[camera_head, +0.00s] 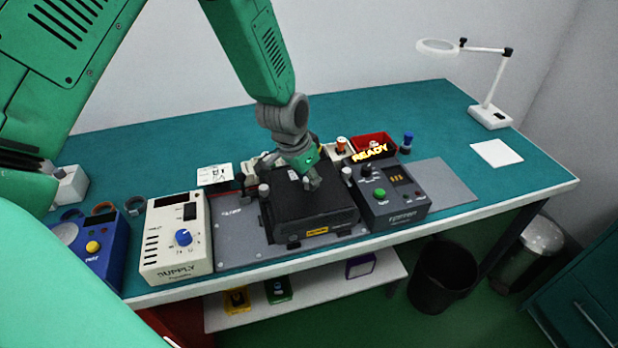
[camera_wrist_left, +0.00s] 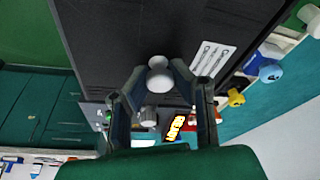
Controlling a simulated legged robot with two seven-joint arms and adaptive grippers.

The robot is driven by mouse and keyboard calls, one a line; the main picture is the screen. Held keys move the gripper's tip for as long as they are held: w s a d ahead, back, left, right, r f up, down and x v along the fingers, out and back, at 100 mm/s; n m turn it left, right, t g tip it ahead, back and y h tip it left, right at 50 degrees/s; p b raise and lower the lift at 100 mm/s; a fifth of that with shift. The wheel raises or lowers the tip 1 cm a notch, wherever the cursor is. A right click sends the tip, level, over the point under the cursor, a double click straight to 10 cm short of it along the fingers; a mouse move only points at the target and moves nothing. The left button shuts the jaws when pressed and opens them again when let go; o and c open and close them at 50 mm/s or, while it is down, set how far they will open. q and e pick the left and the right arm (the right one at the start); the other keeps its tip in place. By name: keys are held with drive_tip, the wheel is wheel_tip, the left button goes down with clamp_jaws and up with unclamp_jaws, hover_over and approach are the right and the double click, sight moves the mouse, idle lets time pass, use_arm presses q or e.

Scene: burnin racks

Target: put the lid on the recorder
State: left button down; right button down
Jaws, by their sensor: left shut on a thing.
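A black lid (camera_head: 305,203) with a flat top lies over the recorder (camera_head: 292,243), a dark box with a yellow label on its front, in the middle of the bench. My left gripper (camera_head: 312,183) comes down from above onto the lid's top. In the left wrist view my left gripper (camera_wrist_left: 160,88) is shut on the lid's pale round knob (camera_wrist_left: 158,72), with a finger on either side. The lid's dark top (camera_wrist_left: 110,35) also shows there, with a white label. I cannot tell whether the lid rests fully on the recorder.
A cream supply unit (camera_head: 175,240) and a blue device (camera_head: 95,245) stand to the left. A dark device with a green knob (camera_head: 392,198) stands close on the right. A magnifier lamp (camera_head: 490,115) stands at the far right.

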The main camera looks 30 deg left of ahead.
use_arm(q)
drive_tip(key=shift+a, duration=0.1)
drive_tip(key=c, duration=1.3)
unclamp_jaws()
drive_tip(key=shift+c, duration=0.2)
drive_tip(key=shift+r+p, duration=2.2)
drive_tip(key=shift+r, duration=0.25)
drive_tip(key=shift+r+p, duration=0.95)
drive_tip(key=shift+r, duration=1.05)
